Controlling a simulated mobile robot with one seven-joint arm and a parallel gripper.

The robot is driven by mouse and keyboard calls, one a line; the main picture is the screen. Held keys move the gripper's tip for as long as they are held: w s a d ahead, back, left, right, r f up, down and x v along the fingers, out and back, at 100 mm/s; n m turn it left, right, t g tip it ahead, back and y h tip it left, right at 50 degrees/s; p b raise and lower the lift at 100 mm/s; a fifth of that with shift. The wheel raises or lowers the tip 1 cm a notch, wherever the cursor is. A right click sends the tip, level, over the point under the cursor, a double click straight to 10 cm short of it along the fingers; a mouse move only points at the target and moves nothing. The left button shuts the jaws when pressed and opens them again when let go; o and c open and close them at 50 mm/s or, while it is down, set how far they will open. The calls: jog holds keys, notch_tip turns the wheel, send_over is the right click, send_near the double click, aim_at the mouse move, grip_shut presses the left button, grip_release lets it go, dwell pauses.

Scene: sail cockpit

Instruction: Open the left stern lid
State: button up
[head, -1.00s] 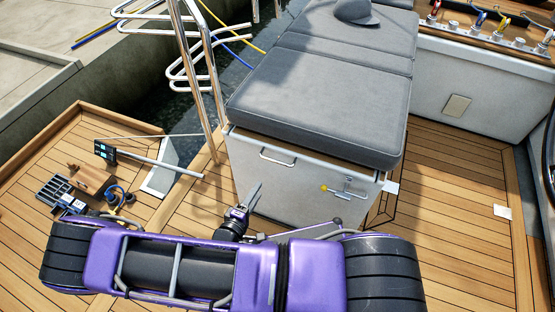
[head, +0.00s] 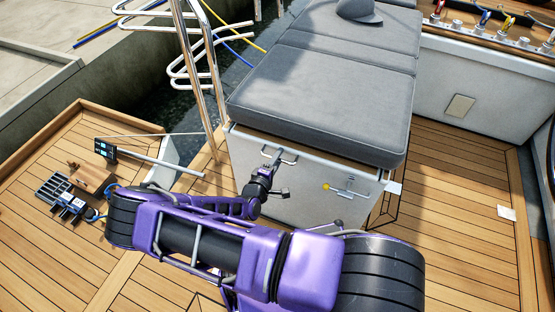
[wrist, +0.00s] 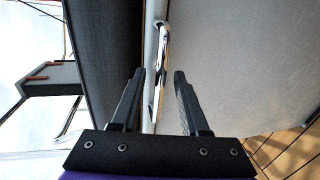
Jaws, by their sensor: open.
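The left stern lid (head: 310,180) appears to be the pale front panel of the box under the grey cushion; it looks shut. A chrome bar handle (head: 291,160) sits near its upper left edge, partly hidden by my gripper (head: 272,160). In the wrist view, my gripper (wrist: 160,74) is open and empty. The handle (wrist: 159,60) runs lengthwise in the gap between the two fingers, toward the left finger. The pale panel (wrist: 235,60) fills the right side there. I cannot tell whether the fingers touch the handle.
The grey cushion (head: 320,100) overhangs the box just above the handle. A latch with a yellow knob (head: 327,187) is on the panel's right. Chrome rails (head: 196,75) rise at the left. The right deck (head: 450,200) is mostly clear.

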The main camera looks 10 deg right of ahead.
grip_shut()
dwell(1.4)
